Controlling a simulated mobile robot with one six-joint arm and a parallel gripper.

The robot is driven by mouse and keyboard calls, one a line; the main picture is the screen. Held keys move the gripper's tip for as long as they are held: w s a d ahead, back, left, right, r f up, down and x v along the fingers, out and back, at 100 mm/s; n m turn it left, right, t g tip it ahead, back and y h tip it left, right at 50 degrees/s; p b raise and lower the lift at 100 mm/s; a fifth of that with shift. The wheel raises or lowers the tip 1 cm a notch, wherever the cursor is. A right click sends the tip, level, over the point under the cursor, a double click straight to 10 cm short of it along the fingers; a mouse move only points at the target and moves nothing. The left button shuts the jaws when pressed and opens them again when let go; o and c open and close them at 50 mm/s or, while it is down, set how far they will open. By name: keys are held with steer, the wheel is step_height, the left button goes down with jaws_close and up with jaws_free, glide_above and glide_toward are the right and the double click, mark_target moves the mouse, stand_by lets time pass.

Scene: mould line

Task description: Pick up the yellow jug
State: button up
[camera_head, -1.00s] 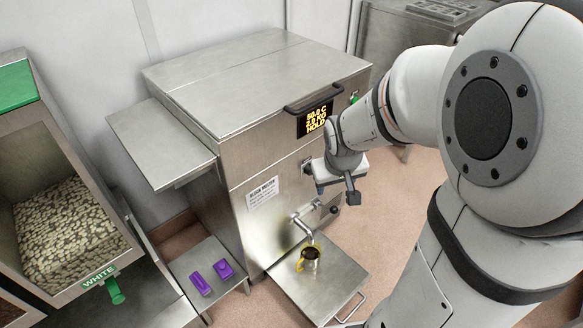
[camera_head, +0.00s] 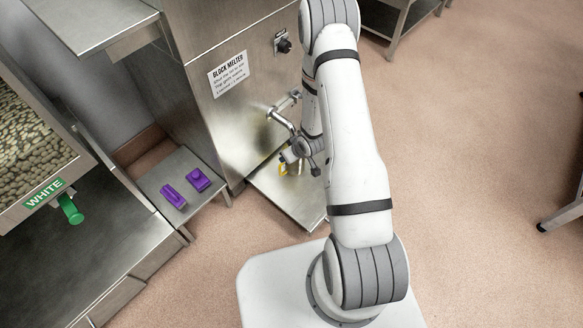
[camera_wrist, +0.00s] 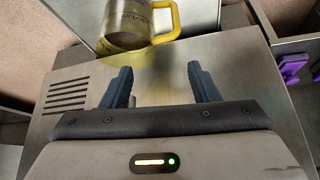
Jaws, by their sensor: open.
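The yellow jug (camera_wrist: 128,27) is in the wrist view at the top, a clear or greyish body with a yellow handle (camera_wrist: 173,22) on its right. It stands on the steel shelf under the melter's tap. My gripper (camera_wrist: 161,82) is open and empty, its two dark fingers pointing toward the jug with a gap between them and it. In the head view a bit of the yellow handle (camera_head: 283,169) shows beside my gripper (camera_head: 289,157); my arm and gripper hide most of the jug.
The tap (camera_head: 281,119) of the block melter (camera_head: 222,110) juts out just above the jug. Two purple objects (camera_head: 197,179) lie on a low steel table (camera_head: 160,172) to the left. A bin (camera_head: 20,190) marked WHITE stands at far left. Open floor (camera_head: 470,200) lies to the right.

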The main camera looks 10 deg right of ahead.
steer(key=b, duration=0.4)
glide_above(296, 168)
steer(key=w+a, duration=0.1)
steer(key=a, duration=0.3)
step_height(296, 168, down, 8)
steer(key=shift+w+r, duration=0.15)
steer(key=shift+r, duration=0.05)
steer(key=shift+p, duration=0.3)
steer(key=shift+c, duration=0.3)
jaws_close()
